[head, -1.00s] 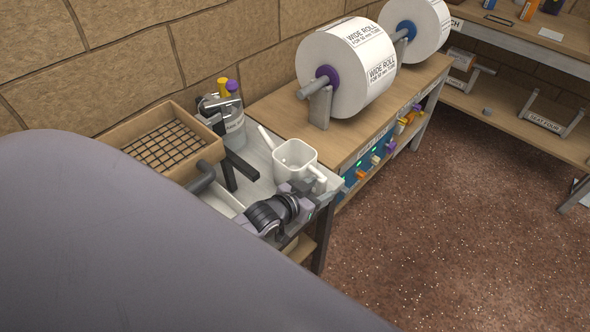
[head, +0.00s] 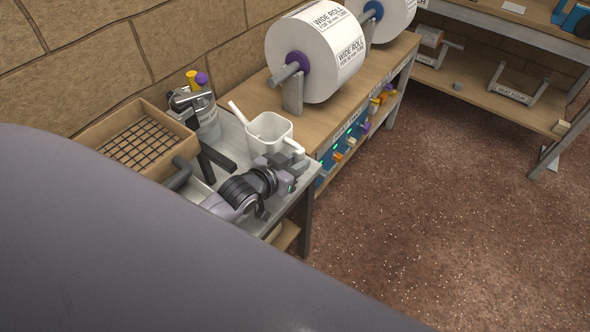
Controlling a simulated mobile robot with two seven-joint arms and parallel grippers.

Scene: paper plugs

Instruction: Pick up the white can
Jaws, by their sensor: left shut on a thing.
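The white can (head: 266,134) is an open, squarish vessel with a thin spout pointing up left and a handle at its right. It appears upright at the right end of the grey bench top (head: 234,141). My left gripper (head: 294,161) is at the handle side, just in front of the can, and is shut on the handle. The fingertips are small and partly hidden. The can's lower front is partly covered by the gripper, so I cannot tell whether its base touches the bench. My right gripper is not in view.
A wooden tray with a dark grid (head: 112,119) and a grey jar with coloured tops (head: 206,121) stand left of the can. A wooden bench with large white rolls (head: 318,55) adjoins behind right. Open floor (head: 430,190) lies to the right.

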